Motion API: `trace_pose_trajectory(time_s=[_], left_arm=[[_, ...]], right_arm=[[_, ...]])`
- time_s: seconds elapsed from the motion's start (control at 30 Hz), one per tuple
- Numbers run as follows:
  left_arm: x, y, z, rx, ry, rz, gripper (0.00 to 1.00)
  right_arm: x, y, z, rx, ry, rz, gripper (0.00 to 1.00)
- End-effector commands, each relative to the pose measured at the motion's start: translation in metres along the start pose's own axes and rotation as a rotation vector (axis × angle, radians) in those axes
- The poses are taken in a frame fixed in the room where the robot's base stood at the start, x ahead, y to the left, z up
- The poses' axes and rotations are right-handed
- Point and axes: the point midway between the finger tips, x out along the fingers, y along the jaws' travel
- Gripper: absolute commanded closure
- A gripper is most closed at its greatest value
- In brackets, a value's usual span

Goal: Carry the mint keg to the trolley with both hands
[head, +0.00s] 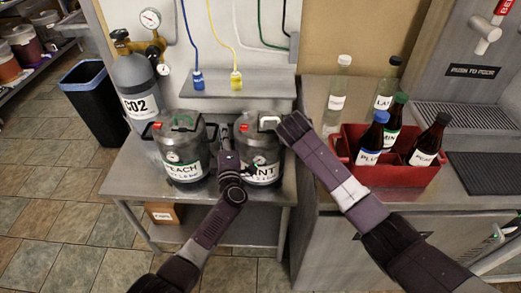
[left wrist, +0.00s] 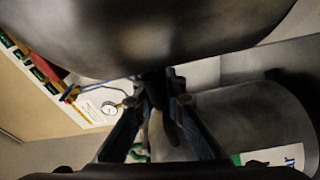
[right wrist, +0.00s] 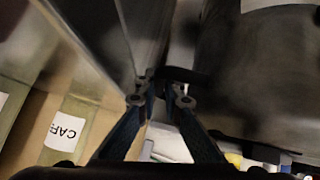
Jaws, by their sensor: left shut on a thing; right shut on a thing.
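The mint keg (head: 265,174) is a grey metal keg with a white and green label, partly hidden behind my left gripper. It stands upright at the right side of the low steel trolley or stand (head: 240,213). My left gripper (head: 227,152) is at its left side, in the gap beside the peach keg (head: 182,152). In the left wrist view its fingers (left wrist: 160,90) close on a dark handle piece. My right gripper (head: 277,124) is at the keg's upper right. In the right wrist view its fingers (right wrist: 160,88) close on a dark part beside the keg (right wrist: 255,75).
A CO2 cylinder (head: 135,85) stands behind the peach keg. A red crate (head: 385,170) of bottles sits on the steel counter (head: 330,250) at right. A black bin (head: 92,105) stands at left. Tiled floor (head: 50,190) is open at left.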

Motion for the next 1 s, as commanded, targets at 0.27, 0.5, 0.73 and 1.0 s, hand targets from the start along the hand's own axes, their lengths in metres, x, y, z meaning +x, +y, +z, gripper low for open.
trace_pose_trajectory(time_s=[0.27,0.5,0.73,1.0], left_arm=[[0.001,0.010,-0.001,0.004,-0.001,0.006,1.00],[0.002,0.027,-0.005,0.004,0.000,0.007,1.00],[0.003,0.044,-0.008,0.004,-0.001,0.007,1.00],[0.003,0.052,-0.010,0.004,-0.002,0.006,1.00]], right_arm=[[-0.006,0.002,-0.009,0.001,0.006,-0.001,1.00],[-0.018,0.006,-0.021,0.001,0.008,0.000,1.00],[-0.030,0.010,-0.033,0.001,0.008,0.000,1.00],[-0.036,0.012,-0.040,0.001,0.008,0.000,1.00]])
